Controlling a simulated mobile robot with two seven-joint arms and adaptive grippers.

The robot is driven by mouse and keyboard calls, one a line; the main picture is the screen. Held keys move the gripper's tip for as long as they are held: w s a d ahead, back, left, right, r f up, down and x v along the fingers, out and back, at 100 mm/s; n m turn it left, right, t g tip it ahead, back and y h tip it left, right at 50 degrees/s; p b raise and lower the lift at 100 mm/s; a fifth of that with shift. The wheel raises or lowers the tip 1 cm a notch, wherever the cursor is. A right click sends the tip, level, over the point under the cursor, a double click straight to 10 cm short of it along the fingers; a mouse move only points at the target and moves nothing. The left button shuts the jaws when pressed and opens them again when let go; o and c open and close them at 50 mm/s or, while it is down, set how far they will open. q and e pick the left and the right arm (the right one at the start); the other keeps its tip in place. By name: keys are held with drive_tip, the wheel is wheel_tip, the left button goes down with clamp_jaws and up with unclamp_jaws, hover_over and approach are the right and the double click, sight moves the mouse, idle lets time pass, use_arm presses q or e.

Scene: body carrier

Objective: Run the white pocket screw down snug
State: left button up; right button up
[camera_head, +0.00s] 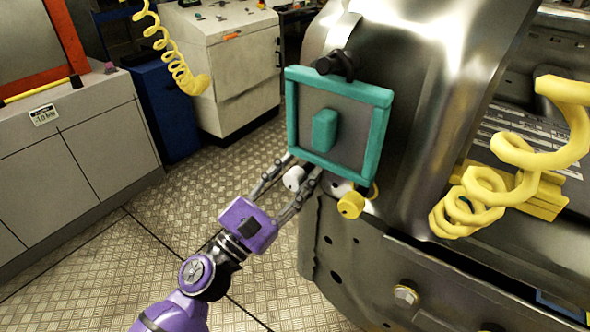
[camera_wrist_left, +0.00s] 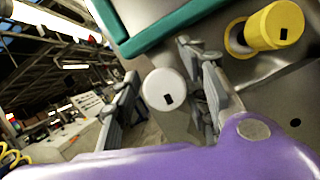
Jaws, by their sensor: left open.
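The white pocket screw (camera_head: 293,178) is a round white knob with a small dark square mark, below the lower left edge of a teal-framed panel (camera_head: 338,173) on the metal body. It shows large in the left wrist view (camera_wrist_left: 161,88). My left gripper (camera_head: 299,171) is open, with one finger on each side of the white screw. In the wrist view, gaps show between the screw and both fingers (camera_wrist_left: 163,80); I cannot tell how far the screw stands out from its seat. My right gripper is not in view.
A yellow screw (camera_head: 350,205) sits just right of the white one, close to my right-hand finger. A black knob (camera_head: 336,65) is at the panel's top, and a teal block (camera_head: 325,130) is at its middle. A yellow coiled hose (camera_head: 515,165) hangs at right. Open floor (camera_head: 95,270) lies left.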

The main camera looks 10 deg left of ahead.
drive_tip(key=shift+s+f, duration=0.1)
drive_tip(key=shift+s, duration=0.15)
use_arm(q)
clamp_jaws()
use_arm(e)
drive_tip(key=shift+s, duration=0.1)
use_arm(q)
drive_tip(key=shift+m, duration=0.3)
drive_tip(key=shift+r+m+g+h, duration=0.1)
drive_tip(key=shift+m+g+h, duration=0.65)
drive_tip(key=shift+m, duration=0.85)
drive_tip(key=shift+r+m+g+h, duration=0.1)
drive_tip(key=shift+m+g+h, duration=0.2)
drive_tip(key=shift+m, duration=0.65)
drive_tip(key=shift+r+m+g+h, duration=0.15)
drive_tip(key=shift+m+g, duration=0.2)
drive_tip(key=shift+m, duration=0.6)
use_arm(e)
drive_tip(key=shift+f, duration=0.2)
use_arm(q)
drive_tip(key=shift+w, duration=0.1)
unclamp_jaws()
drive_tip(key=shift+f, duration=0.15)
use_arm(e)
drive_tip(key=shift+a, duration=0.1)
